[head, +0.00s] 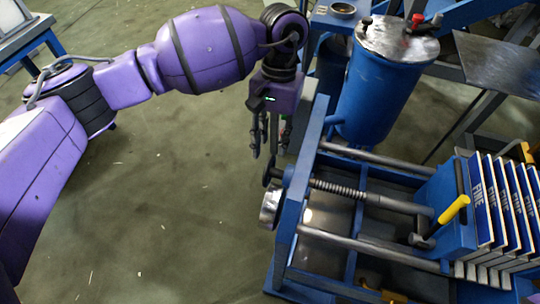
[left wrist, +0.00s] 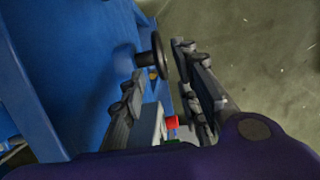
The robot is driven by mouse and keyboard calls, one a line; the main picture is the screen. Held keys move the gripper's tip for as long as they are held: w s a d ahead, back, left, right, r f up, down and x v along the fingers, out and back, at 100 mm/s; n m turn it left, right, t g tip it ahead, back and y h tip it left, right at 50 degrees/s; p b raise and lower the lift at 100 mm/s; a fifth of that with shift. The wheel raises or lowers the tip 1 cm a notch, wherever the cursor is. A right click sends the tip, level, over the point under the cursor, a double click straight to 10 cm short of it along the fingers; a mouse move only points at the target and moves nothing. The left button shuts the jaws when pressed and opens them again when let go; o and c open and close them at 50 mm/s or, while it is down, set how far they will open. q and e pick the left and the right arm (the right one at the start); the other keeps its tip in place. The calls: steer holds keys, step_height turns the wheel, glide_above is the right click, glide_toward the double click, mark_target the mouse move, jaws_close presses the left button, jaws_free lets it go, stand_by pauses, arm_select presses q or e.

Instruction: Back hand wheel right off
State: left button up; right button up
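The hand wheel (head: 272,176) is a dark disc on the outer side of the blue press end plate (head: 297,190), at the end of a threaded screw (head: 340,190). It also shows in the left wrist view as a dark wheel (left wrist: 157,53) seen nearly edge-on, with a small brass-coloured part (left wrist: 153,74) by it. My left gripper (head: 266,150) points down just above the wheel in the head view. Its fingers are apart in the left wrist view (left wrist: 160,64), with the wheel showing between or just beyond their tips. I cannot tell if they touch it. My right gripper is not in view.
A blue tank (head: 377,90) with a metal lid stands behind the press. White plates marked FINE (head: 488,200) and a yellow-handled lever (head: 453,210) are at right. The floor at left is open.

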mark_target(268, 163)
arm_select(q)
steer(key=v, duration=0.5)
